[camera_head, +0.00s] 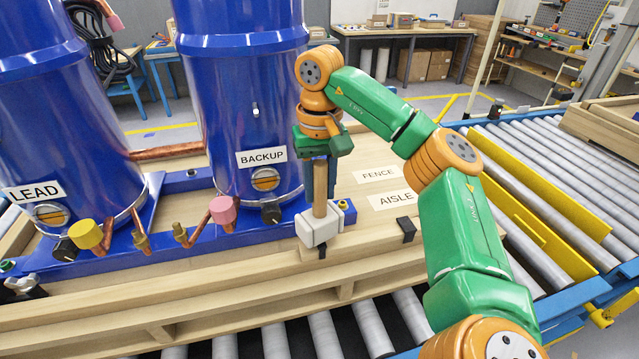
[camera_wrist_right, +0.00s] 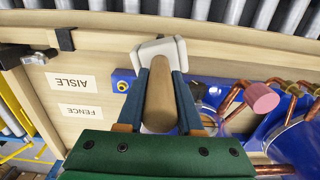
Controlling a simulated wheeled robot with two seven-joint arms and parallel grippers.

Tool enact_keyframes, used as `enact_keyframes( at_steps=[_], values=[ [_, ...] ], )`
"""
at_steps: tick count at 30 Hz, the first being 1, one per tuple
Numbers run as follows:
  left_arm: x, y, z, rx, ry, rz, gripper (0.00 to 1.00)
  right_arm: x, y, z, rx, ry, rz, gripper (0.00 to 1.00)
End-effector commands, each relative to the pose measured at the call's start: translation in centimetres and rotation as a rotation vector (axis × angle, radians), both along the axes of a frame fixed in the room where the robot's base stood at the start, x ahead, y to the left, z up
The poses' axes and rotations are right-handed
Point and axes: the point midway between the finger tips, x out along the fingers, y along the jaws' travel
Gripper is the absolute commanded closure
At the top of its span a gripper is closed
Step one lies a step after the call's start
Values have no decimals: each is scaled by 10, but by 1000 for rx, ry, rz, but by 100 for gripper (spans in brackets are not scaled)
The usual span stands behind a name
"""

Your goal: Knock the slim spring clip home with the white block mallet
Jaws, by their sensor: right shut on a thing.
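The white block mallet (camera_head: 319,226) is upright, head down, at the front edge of the pallet's wooden deck. My right gripper (camera_head: 319,178) is shut on its wooden handle; in the wrist view the handle (camera_wrist_right: 160,95) stands between the two fingers and the white head (camera_wrist_right: 160,50) is beyond them. A narrow black piece, apparently the slim spring clip (camera_head: 322,251), shows just below the head; its upper part is hidden, and I cannot tell whether the head touches it. A wider black clip (camera_head: 406,229) sits on the deck edge to the right. My left gripper is out of view.
Blue tanks marked LEAD (camera_head: 60,130) and BACKUP (camera_head: 245,110) stand close on the left, with copper pipes and a pink cap (camera_head: 223,210) near the mallet. Deck labels FENCE and AISLE lie right. Roller conveyor (camera_head: 330,335) runs in front.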

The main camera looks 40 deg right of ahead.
Motion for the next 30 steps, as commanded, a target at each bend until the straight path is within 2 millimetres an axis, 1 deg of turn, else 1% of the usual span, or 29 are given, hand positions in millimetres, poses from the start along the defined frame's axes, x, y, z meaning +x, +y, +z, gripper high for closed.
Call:
enact_keyframes(
  at_steps=[19, 30],
  values=[
    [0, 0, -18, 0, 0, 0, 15, 0, 0, -28, 0, 1, 0, 100],
    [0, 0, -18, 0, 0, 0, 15, 0, 0, -28, 0, 0, 0, 100]
  ],
)
